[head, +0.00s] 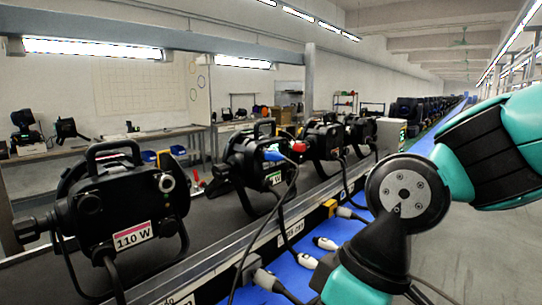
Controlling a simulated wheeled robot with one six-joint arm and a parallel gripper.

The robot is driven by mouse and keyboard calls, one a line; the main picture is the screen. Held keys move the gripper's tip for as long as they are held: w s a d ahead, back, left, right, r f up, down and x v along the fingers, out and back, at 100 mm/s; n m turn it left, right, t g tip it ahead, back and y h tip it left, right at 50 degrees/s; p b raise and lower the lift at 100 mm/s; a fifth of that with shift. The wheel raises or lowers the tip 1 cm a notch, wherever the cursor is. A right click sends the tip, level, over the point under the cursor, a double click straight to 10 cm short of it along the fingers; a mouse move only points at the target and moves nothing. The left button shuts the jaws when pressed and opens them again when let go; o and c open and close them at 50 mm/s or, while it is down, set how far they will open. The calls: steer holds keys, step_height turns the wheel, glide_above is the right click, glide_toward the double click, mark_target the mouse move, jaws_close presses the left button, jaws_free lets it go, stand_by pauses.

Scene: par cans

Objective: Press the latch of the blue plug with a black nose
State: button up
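A blue plug (274,156) sits at the back of the second par can (262,165), near the middle of the picture. A dark cable runs from it down toward the blue surface. The plug is small here, and I cannot make out its latch or a black nose. My teal and black arm fills the right side and the bottom centre. My gripper is outside the picture, so its distance to the plug cannot be told.
A par can marked 110 W (120,210) stands nearest, at left. A third can (322,139) with a red plug (299,147) stands further along the dark conveyor. A blue surface (345,228) beside its rail holds grey and white connectors (325,243) and loose cables.

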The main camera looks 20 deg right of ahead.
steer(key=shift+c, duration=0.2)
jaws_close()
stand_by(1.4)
